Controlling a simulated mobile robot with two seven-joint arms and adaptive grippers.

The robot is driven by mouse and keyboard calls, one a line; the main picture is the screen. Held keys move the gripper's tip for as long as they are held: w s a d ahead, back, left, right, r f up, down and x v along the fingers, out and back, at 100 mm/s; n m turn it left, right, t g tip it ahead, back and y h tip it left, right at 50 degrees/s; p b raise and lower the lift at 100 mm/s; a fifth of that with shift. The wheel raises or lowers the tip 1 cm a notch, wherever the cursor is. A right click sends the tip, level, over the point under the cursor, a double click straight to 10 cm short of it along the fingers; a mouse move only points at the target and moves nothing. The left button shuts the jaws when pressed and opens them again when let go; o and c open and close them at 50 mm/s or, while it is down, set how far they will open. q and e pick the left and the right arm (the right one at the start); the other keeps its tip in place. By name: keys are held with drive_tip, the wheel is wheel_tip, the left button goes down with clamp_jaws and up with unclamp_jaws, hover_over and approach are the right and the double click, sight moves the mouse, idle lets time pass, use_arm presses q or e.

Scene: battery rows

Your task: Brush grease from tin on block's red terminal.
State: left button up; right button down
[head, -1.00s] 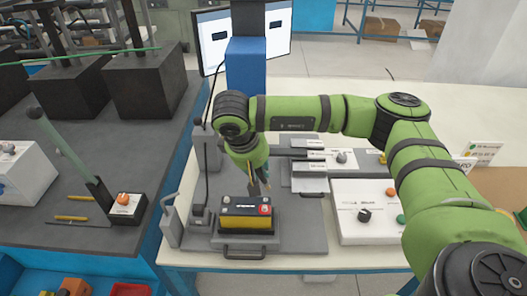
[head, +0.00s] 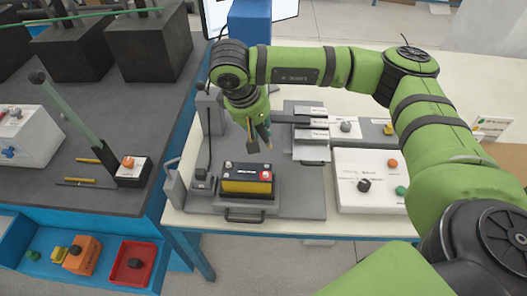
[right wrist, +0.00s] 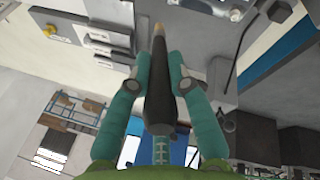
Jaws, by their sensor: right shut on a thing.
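The block (head: 247,187) is a black and yellow battery-like box on a grey fixture. Its red terminal (head: 266,175) shows at its top right, with a paler terminal at its top left. My right gripper (head: 259,135) is above and behind the block, pointing down, clear of the terminal. In the right wrist view its teal fingers (right wrist: 155,80) are shut on a dark tapered brush (right wrist: 160,95) with a light tan tip. The tip touches nothing that I can see. I cannot make out the grease tin. My left gripper is not in view.
A white control box (head: 368,190) with several buttons stands right of the fixture. A slim upright post stands at its left. Grey blocks and labelled plates lie behind. A blue bin (head: 15,232) with a red tray (head: 118,277) is at the lower left.

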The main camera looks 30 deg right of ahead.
drive_tip(key=shift+s+d+f+b, duration=0.1)
drive_tip(key=shift+s+f+b, duration=0.25)
drive_tip(key=shift+b, duration=0.2)
drive_tip(key=s+t+b, duration=0.1)
drive_tip(key=s+b, duration=0.1)
drive_tip(key=s+d+t+y+b, duration=0.1)
drive_tip(key=shift+s+f+y+b, duration=0.15)
drive_tip(key=shift+s+y+b, duration=0.15)
drive_tip(key=shift+s+b, duration=0.05)
